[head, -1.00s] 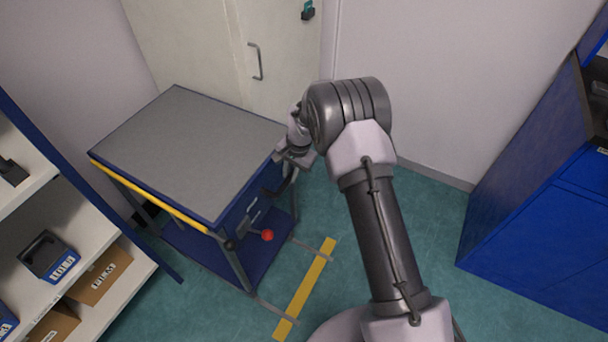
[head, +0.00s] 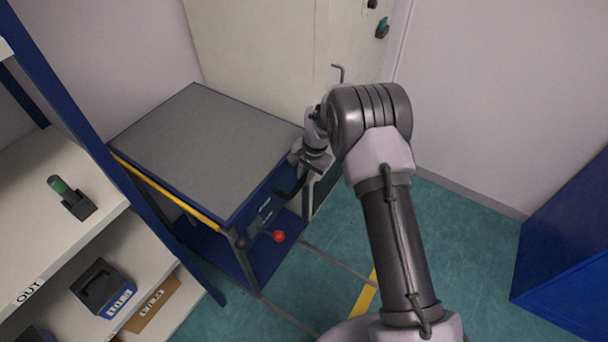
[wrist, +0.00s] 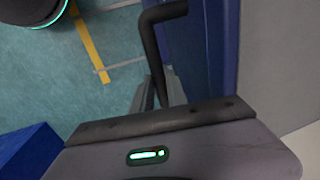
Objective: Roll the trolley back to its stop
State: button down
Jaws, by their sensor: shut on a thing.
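The trolley (head: 205,150) has a grey top, a blue frame and a yellow strip along its left front edge. It stands against the pale door at the back left in the head view. A red knob (head: 278,236) sticks out from its near side. My gripper (head: 308,165) is at the trolley's right side, shut on its dark handle (head: 289,190). The handle also shows as a bent black bar (wrist: 158,50) between my fingers in the wrist view. My arm partly hides the gripper's jaws in the head view. I cannot make out a stop.
A white shelf (head: 60,215) with a blue post stands close on the trolley's left, holding dark boxes. A blue cabinet (head: 570,240) stands at the right. Yellow tape (head: 364,297) and grey lines mark the open teal floor in front. Walls close off the back.

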jog(key=shift+w+a+r, duration=0.1)
jog(key=shift+a, duration=0.05)
jog(key=c, duration=1.3)
grip_release()
jog(key=shift+a, duration=0.15)
jog(key=d+r+p, duration=0.1)
jog(key=r+p, duration=0.1)
jog(key=r, duration=0.3)
jog(key=s+d+r+p, duration=0.1)
jog(key=r+p, duration=0.1)
jog(key=r, duration=0.4)
jog(key=s+r+p, duration=0.1)
jog(key=r, duration=0.5)
jog(key=shift+d+p, duration=0.4)
